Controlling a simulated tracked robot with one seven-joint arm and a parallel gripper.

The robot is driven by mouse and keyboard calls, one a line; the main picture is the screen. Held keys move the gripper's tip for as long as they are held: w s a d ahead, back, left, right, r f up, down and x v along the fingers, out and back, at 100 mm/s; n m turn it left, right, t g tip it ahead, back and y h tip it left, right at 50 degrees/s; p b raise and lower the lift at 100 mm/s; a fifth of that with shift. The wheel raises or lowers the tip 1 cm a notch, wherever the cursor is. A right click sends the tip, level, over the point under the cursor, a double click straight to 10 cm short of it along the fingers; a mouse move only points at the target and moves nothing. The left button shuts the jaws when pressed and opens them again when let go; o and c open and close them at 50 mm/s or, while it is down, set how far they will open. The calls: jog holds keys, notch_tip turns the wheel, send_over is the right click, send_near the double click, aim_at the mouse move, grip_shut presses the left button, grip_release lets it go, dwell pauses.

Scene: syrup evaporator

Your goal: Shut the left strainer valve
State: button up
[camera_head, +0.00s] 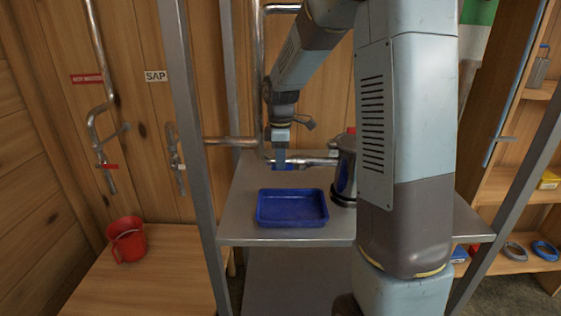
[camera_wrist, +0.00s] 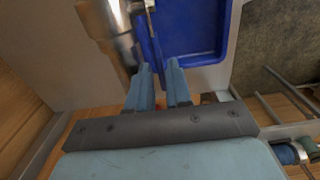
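My gripper (camera_head: 280,160) points down beside a horizontal metal strainer pipe (camera_head: 315,159) above the shelf in the head view. In the wrist view its two blue-grey fingers (camera_wrist: 160,68) stand a narrow gap apart. A thin metal lever (camera_wrist: 151,25) runs from the top edge down towards that gap; I cannot tell whether a finger touches it. A shiny metal cylinder (camera_wrist: 122,42) lies just left of the fingers. The valve's own body is not clear in the head view, where my gripper and arm cover part of the pipe.
A blue tray (camera_head: 292,226) lies on the grey metal shelf (camera_head: 240,215). A metal pot (camera_head: 344,170) stands right of my gripper. A red jug (camera_head: 127,240) stands on the wooden bench at left. Upright posts (camera_head: 188,130) frame the shelf. Pipes with levers run along the wooden wall.

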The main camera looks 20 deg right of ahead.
jog(key=shift+f, duration=0.4)
grip_shut()
dwell(1.3)
